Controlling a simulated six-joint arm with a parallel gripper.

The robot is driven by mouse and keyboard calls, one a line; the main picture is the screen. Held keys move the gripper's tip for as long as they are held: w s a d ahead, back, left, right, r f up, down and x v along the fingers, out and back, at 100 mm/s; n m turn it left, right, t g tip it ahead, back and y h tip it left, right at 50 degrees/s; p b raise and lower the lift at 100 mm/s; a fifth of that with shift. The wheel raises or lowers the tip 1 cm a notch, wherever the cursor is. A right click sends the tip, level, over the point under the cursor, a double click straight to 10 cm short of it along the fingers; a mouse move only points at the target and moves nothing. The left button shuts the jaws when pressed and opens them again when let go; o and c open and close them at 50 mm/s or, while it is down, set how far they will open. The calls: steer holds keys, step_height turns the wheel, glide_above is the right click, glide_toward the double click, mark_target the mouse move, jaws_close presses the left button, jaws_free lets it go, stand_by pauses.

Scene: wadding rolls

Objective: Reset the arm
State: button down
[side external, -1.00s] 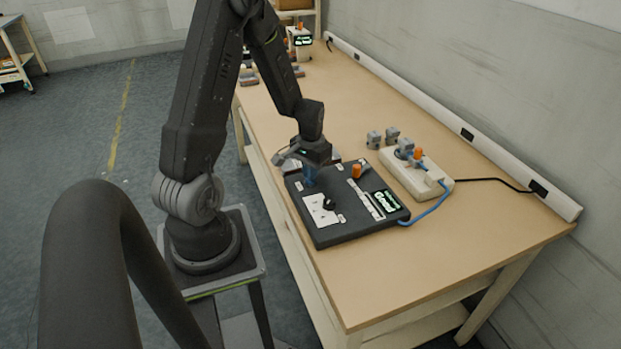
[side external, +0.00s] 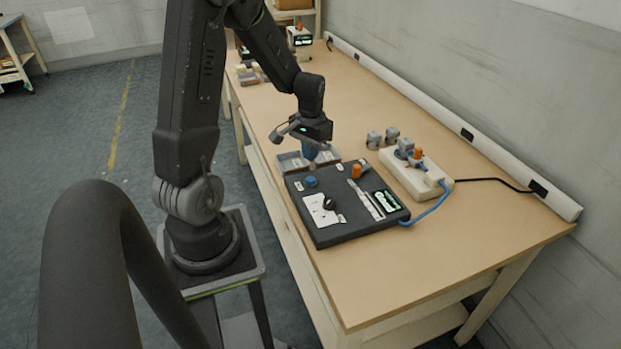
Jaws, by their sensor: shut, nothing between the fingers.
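My gripper (side external: 310,155) points down over the back edge of the black control box, its blue fingers shut and empty. It appears raised clear of the box. The black control box (side external: 330,236) lies on the table and carries a blue button (side external: 311,181), an orange part (side external: 356,171), a black knob (side external: 329,203) on a white plate and a small lit display (side external: 387,199). The blue button is in full view, in front of and below the fingers.
A grey tray (side external: 291,161) lies behind the box, partly hidden by my gripper. A white power strip (side external: 408,181) with plugs stands to the right, its blue cable (side external: 429,211) running to the box. The table's front (side external: 440,265) is clear.

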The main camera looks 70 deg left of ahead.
steer(key=s+d+r+m+t, duration=0.2)
steer(key=s+d+r+m, duration=0.1)
steer(key=d+r, duration=0.6)
steer(key=s+d+r+m+t, duration=0.3)
steer(key=s+d+r, duration=0.2)
steer(key=d+r, duration=0.4)
steer(key=d, duration=0.5)
steer(key=shift+d+r+t, duration=0.2)
steer(key=shift+r+t, duration=0.1)
